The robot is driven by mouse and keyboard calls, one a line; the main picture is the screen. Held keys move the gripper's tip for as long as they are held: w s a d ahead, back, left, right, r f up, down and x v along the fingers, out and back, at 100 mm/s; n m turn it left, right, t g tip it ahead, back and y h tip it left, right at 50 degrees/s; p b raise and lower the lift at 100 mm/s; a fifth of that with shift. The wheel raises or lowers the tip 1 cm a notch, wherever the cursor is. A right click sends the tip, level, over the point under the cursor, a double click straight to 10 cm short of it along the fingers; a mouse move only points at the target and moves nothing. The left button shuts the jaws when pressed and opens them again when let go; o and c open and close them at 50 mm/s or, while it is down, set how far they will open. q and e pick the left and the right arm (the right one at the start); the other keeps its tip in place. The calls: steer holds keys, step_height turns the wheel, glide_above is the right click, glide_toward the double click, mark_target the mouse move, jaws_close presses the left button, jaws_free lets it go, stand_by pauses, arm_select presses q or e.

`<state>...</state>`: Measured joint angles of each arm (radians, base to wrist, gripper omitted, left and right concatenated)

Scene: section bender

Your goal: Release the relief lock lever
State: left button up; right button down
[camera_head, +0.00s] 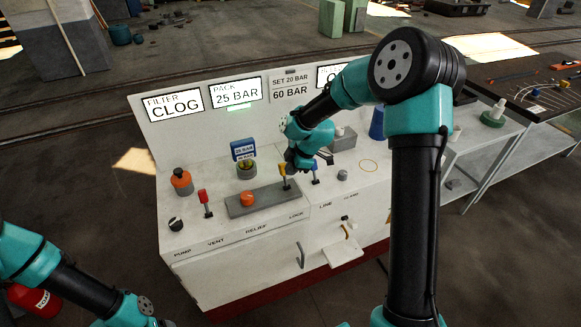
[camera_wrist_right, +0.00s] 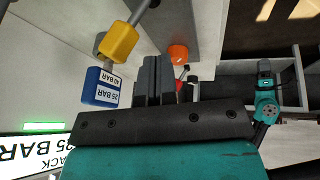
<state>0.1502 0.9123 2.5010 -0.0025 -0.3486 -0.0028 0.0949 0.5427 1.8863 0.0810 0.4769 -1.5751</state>
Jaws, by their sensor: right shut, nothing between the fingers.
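The relief lock lever, with a yellow grip (camera_head: 283,169), stands at the right end of a grey plate (camera_head: 262,205) on the white console. Its yellow grip is large at the upper left of the right wrist view (camera_wrist_right: 118,42). An orange relief knob (camera_head: 247,199) sits on the same plate; it also shows in the wrist view (camera_wrist_right: 178,54). My right gripper (camera_head: 292,165) is shut and empty beside the yellow grip. In the wrist view its closed fingers (camera_wrist_right: 153,80) are apart from the grip. My left arm shows at lower left; its gripper is out of view.
A blue tag (camera_head: 243,150) reading 25 BAR stands behind the plate. A red lever (camera_head: 204,198) and an orange-topped part (camera_head: 181,181) are to the left. A blue lever (camera_head: 315,175) stands close on the right. Display panels (camera_head: 236,92) line the console's back.

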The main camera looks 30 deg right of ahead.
steer(key=w+v, duration=0.1)
steer(key=v, duration=0.9)
steer(key=s+a+f+m+g, duration=0.1)
steer(key=s+a+f+m, duration=0.25)
steer(key=f, duration=0.65)
steer(key=s+a+f+m, duration=0.3)
steer(key=s+f+m, duration=0.2)
steer(key=f, duration=0.6)
steer(key=s+a+f+m, duration=0.2)
steer(key=s+f+m, duration=0.2)
steer(key=s, duration=0.3)
steer(key=s+a+f+m+g, duration=0.1)
steer(key=s+a+f+m, duration=0.2)
steer(key=s+f+m, duration=0.2)
steer(key=s+f, duration=0.1)
steer(key=s, duration=0.1)
steer(key=shift+s+f, duration=0.25)
steer(key=shift+f, duration=0.1)
